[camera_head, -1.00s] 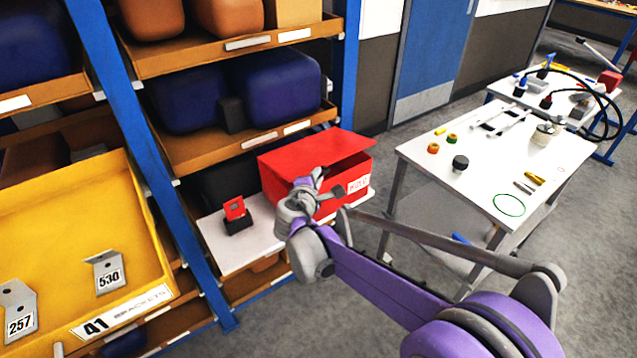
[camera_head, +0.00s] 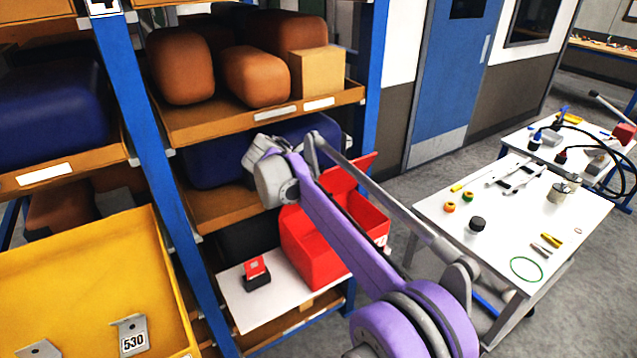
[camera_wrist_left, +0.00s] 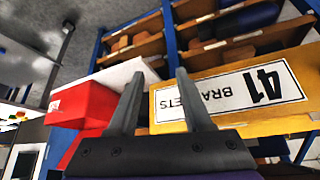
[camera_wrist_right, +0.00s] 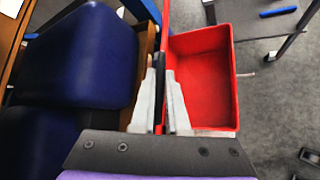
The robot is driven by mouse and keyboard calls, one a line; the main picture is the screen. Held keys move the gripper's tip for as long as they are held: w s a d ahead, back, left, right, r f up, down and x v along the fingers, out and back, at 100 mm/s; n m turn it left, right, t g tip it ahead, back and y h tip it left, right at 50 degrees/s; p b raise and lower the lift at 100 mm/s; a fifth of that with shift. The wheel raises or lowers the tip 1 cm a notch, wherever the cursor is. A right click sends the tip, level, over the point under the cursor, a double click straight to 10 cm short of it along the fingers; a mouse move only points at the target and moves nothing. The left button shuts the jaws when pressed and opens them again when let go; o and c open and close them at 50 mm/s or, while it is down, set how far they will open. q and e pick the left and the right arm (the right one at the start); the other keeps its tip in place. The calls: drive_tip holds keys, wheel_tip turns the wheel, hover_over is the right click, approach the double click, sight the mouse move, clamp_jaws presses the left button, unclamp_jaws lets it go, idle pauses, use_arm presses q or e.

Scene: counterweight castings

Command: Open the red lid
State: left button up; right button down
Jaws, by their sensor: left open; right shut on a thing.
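The red box (camera_head: 312,256) stands on a white board in the rack. Its red lid (camera_head: 358,172) is swung up, and the inside shows empty in the right wrist view (camera_wrist_right: 202,85). The lid shows there edge-on as a thin red strip (camera_wrist_right: 166,22). My right gripper (camera_wrist_right: 160,85) is shut on a thin dark part at the lid; the arm hides much of the lid in the head view. My left gripper (camera_wrist_left: 157,75) is open and empty, outside the head view. The box's side also shows in the left wrist view (camera_wrist_left: 85,105).
A small red-and-black item (camera_head: 256,273) stands on the white board (camera_head: 245,308) beside the box. Blue castings (camera_wrist_right: 80,55) lie close to the right gripper. A yellow bracket bin (camera_head: 90,265) is at left, and a white table (camera_head: 500,225) with small parts at right.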

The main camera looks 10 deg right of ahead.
drive_tip(key=shift+w+a+r, duration=0.2)
drive_tip(key=shift+w+r, duration=0.1)
drive_tip(key=shift+w, duration=0.3)
drive_tip(key=shift+w+a+r, duration=0.2)
drive_tip(key=shift+w+r, duration=0.05)
drive_tip(key=shift+w, duration=0.35)
drive_tip(key=c, duration=0.9)
unclamp_jaws()
drive_tip(key=v, duration=1)
drive_tip(key=shift+s+a+r, duration=0.2)
drive_tip(key=shift+s+r, duration=0.05)
drive_tip(key=shift+f, duration=0.1)
